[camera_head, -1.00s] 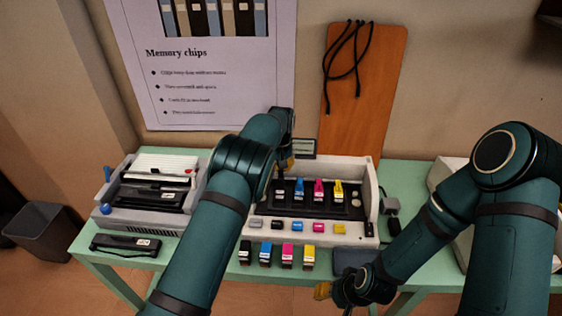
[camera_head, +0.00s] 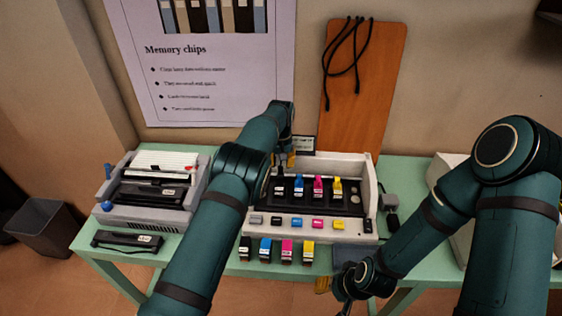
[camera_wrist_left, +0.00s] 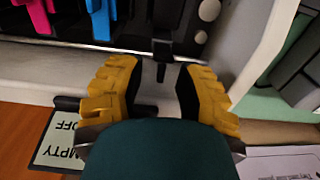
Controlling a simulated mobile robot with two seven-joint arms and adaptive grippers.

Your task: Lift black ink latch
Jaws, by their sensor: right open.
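The printer (camera_head: 365,200) has an open bay with a row of ink latches. The black ink latch (camera_wrist_left: 162,62) shows in the left wrist view, straight ahead between my left gripper's yellow fingertips (camera_wrist_left: 162,78). The fingers are apart and I see no contact with it. In the head view my left gripper (camera_head: 288,160) is at the back left of the bay, partly hidden by its arm. Cyan (camera_head: 298,187), magenta (camera_head: 318,186) and yellow (camera_head: 337,187) latches stand to the right. My right gripper (camera_head: 324,285) is low at the table's front edge, mostly hidden.
Loose black, blue, magenta and yellow cartridges (camera_head: 287,251) lie before the printer. Another machine (camera_head: 145,220) stands left. An orange board (camera_head: 365,100) leans on the wall behind. A sign (camera_wrist_left: 60,137) is close to my left fingers.

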